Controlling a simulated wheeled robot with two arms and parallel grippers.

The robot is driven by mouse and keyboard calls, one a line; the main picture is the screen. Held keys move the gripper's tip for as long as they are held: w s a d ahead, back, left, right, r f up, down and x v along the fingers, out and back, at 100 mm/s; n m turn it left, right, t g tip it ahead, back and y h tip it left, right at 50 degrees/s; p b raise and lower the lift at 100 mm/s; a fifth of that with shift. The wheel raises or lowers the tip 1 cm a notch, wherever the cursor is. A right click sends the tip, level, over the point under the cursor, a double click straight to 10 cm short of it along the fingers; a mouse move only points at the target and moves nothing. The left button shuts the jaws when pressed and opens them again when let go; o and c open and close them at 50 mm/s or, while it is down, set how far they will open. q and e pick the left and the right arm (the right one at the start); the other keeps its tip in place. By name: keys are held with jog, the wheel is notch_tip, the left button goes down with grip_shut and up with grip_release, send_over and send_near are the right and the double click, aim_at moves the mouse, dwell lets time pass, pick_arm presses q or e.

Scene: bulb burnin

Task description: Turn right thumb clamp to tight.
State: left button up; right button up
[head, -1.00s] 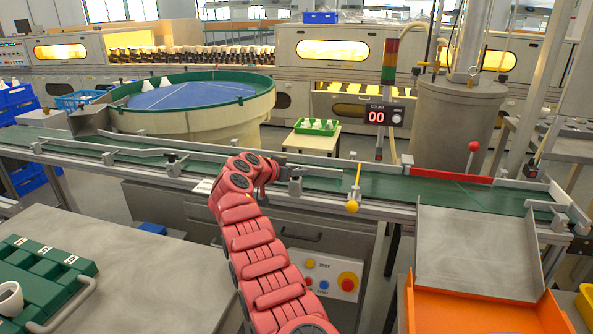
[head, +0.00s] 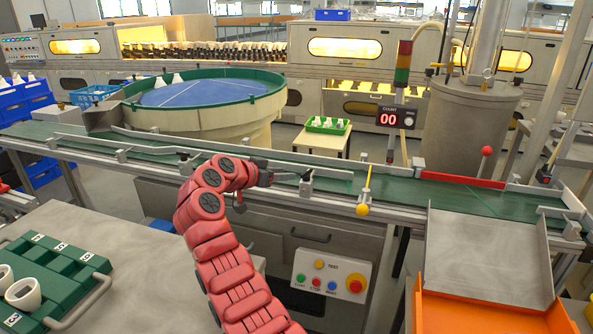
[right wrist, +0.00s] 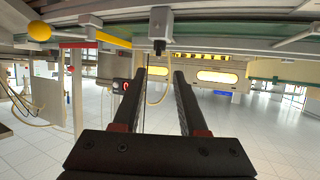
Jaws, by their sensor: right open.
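The right thumb clamp (head: 306,186) is a small grey metal block on the near side rail of the green conveyor, left of the yellow ball-ended lever. In the right wrist view a grey clamp block with a dark lower end (right wrist: 159,30) shows at the top, beyond the fingertips and apart from them. My right gripper (head: 262,180), on the red arm, is just left of the clamp at the rail. Its dark fingers (right wrist: 160,80) are spread with nothing between them. The clamp's turn position is too small to tell. My left gripper is out of view.
The yellow ball-ended lever (head: 363,210) stands right of the clamp. A button panel (head: 331,277) is below the conveyor (head: 400,190). A steel chute (head: 487,255) and orange bin (head: 480,312) are at right. A green tray (head: 70,285) lies on the left table.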

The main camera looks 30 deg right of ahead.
jog(key=v, duration=0.6)
